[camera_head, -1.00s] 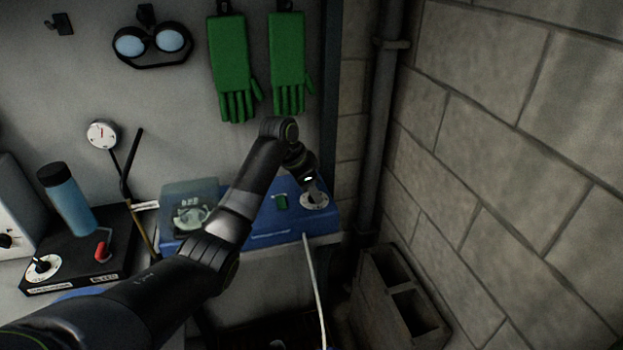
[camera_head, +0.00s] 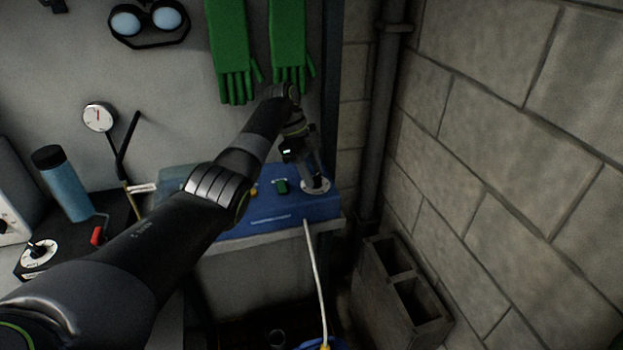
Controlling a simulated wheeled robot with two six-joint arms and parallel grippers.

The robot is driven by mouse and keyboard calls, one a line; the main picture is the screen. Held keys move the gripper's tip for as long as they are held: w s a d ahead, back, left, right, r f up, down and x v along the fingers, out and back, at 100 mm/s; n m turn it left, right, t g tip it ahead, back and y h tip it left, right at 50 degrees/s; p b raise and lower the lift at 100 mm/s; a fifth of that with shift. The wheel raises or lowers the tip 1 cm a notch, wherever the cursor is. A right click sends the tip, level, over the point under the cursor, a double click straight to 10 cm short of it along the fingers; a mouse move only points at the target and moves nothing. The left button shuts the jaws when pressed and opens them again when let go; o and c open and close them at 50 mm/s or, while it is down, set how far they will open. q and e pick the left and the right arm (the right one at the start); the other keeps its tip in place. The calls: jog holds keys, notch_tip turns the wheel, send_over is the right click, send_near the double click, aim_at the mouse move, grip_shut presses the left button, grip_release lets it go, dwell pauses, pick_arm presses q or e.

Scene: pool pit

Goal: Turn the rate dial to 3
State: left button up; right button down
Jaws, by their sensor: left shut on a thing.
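The rate dial (camera_head: 316,187) has a white round face on top of the blue unit (camera_head: 284,214), near its right end. My left gripper (camera_head: 313,178) points down over the dial from above and is shut on its knob. The gripper hides the knob and most of the dial's markings, so I cannot read the setting. My right gripper is not in view.
A green switch (camera_head: 281,187) sits left of the dial. A white hose (camera_head: 316,265) hangs down the unit's front. A concrete block (camera_head: 402,290) stands below right, beside a block wall. Green gloves (camera_head: 290,45) hang above my arm. A black box with another white dial (camera_head: 39,254) is at left.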

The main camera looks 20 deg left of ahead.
pick_arm(q)
jog(key=shift+w+m+g+b, duration=0.1)
jog(key=shift+m+g+b, duration=0.2)
jog(key=shift+m+b, duration=0.5)
jog(key=o, duration=1)
notch_tip(320, 180, up, 10)
jog(key=b, duration=0.1)
jog(key=shift+f, duration=0.1)
